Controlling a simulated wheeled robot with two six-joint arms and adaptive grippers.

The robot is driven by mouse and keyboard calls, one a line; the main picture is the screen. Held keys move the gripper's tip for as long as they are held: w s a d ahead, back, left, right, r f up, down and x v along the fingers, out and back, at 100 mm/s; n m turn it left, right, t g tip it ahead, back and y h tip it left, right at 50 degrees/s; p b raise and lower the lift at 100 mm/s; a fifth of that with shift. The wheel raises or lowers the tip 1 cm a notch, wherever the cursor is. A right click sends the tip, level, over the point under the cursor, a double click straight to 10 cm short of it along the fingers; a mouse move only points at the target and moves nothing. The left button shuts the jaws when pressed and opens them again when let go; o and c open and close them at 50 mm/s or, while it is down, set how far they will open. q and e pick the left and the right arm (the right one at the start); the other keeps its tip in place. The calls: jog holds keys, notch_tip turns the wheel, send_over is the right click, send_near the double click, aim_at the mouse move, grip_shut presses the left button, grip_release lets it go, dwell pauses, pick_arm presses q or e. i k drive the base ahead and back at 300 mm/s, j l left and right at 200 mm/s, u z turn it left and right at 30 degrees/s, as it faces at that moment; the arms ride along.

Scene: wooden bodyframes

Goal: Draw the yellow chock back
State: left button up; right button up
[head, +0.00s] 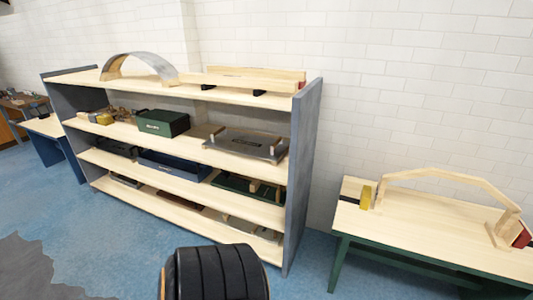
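The yellow chock (366,196) stands upright on the bench (432,226) at the right, near its left end. It is beside the left foot of an arched wooden frame (448,176). Whether the chock touches the frame is too small to tell. A red chock (523,238) sits by the frame's right foot, partly cut by the picture edge. Neither of my grippers is in view.
A grey-sided shelf unit (303,165) stands left of the bench, holding a dark green box (163,122), a grey plate and wooden parts. Blue floor (110,255) is open in front. A black ribbed shape fills the bottom middle. A white brick wall is behind.

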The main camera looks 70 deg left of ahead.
aim_at(365, 198)
jog(key=u, duration=1.3)
jog(key=i, duration=0.15)
